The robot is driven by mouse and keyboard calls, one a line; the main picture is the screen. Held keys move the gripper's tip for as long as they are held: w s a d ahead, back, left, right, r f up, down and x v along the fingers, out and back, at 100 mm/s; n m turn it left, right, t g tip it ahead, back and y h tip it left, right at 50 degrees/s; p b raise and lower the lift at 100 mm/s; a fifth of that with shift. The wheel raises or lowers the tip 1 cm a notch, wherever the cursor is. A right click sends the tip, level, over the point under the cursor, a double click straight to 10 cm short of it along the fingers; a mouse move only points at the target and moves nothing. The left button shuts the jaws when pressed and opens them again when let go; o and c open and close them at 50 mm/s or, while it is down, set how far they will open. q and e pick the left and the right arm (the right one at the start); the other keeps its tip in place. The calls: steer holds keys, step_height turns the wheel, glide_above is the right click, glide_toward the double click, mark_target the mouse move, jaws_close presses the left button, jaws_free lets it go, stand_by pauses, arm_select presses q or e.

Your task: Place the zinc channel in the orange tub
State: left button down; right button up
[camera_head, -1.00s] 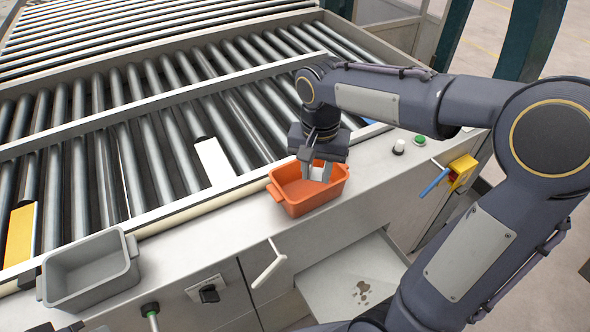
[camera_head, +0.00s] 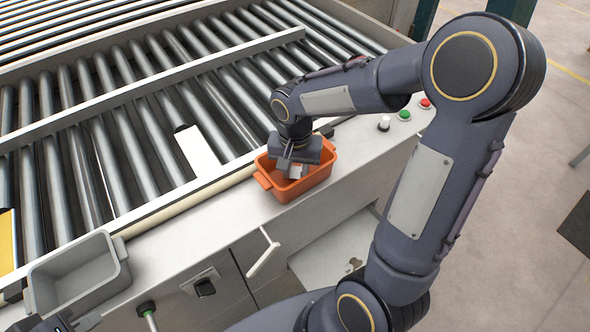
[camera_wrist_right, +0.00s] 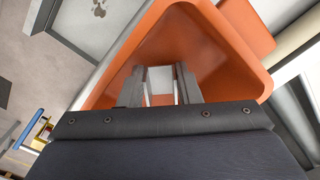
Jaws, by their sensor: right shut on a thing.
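The orange tub (camera_head: 283,189) stands on the grey ledge in front of the rollers. My right gripper (camera_head: 293,172) points down into the tub's mouth from above. It is shut on a small pale-grey metal piece, the zinc channel (camera_head: 298,173), which is mostly hidden by the gripper. In the right wrist view the channel (camera_wrist_right: 160,80) shows between the two fingers (camera_wrist_right: 160,72), with the orange tub (camera_wrist_right: 200,35) around them. I cannot tell whether the channel touches the tub floor. My left gripper (camera_head: 62,324) shows only in part at the lower left corner.
A grey tub (camera_head: 80,275) stands on the ledge at left, empty. A white strip (camera_head: 197,152) and a yellow strip (camera_head: 6,240) lie among the rollers. White, green and red buttons (camera_head: 404,115) sit right of the orange tub. A white handle (camera_head: 264,255) sticks out below the ledge.

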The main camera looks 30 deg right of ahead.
mark_target(295, 177)
steer(key=shift+f, duration=0.45)
steer(key=shift+f, duration=0.15)
steer(key=o, duration=0.7)
step_height(295, 177, up, 12)
steer(key=f, duration=0.1)
steer(key=s+a+n+t+y, duration=0.1)
steer(key=s+n+t+y, duration=0.1)
steer(key=s, duration=0.6)
steer(key=s+a+n+t+y, duration=0.1)
steer(key=s+a+n+t, duration=0.1)
steer(key=s, duration=0.5)
steer(key=shift+s+a+f+n+t+y, duration=0.25)
steer(key=shift+s+f+n+t+y, duration=0.15)
steer(key=shift+n+t, duration=0.5)
